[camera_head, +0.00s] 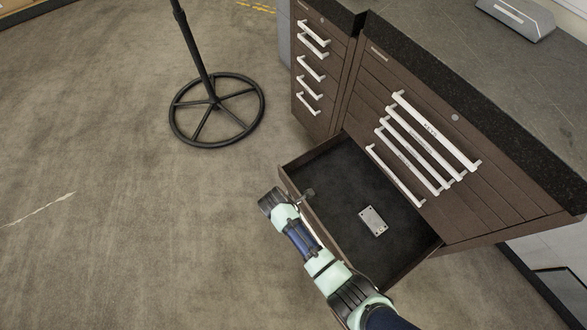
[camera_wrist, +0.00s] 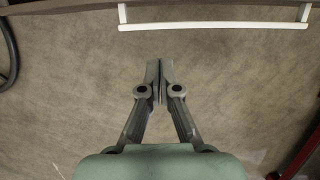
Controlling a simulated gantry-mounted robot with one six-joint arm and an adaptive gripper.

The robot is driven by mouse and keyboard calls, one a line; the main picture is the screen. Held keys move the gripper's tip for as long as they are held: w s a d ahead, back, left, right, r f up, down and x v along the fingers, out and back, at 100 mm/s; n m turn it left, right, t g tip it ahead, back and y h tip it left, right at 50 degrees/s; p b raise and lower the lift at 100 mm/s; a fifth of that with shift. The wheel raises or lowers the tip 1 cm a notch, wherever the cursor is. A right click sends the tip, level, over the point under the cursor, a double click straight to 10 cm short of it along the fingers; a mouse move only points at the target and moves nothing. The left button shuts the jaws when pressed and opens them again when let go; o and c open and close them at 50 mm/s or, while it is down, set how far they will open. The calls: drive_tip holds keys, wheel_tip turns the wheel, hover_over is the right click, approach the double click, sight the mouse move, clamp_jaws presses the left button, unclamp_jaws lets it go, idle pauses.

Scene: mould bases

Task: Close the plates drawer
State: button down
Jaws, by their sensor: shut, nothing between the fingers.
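The open drawer (camera_head: 335,165) is the lowest of the right-hand cabinet and is pulled well out. A small pale metal plate with holes (camera_head: 373,221) lies on its dark floor. Its white handle (camera_wrist: 213,26) shows on the drawer front at the top of the wrist view. My gripper (camera_wrist: 160,62) is shut and empty, its fingers together over bare floor, apart from the handle in that picture. In the head view my arm runs along the outside of the drawer front and covers most of it; the fingertips cannot be made out clearly there.
Shut drawers with white handles (camera_head: 430,130) sit above the open one. A narrower cabinet (camera_head: 318,75) stands to the left. A black ring-footed stand (camera_head: 215,105) is on the floor at upper left. The floor (camera_head: 120,220) left of the drawer is clear.

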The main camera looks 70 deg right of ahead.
drive_tip(key=s+d+f+b, duration=0.3)
drive_tip(key=d+f+b, duration=0.1)
drive_tip(key=f, duration=0.3)
drive_tip(key=shift+s+d+b, duration=0.2)
drive_tip(key=shift+s+b, duration=0.05)
drive_tip(key=shift+b, duration=0.25)
drive_tip(key=shift+r, duration=0.1)
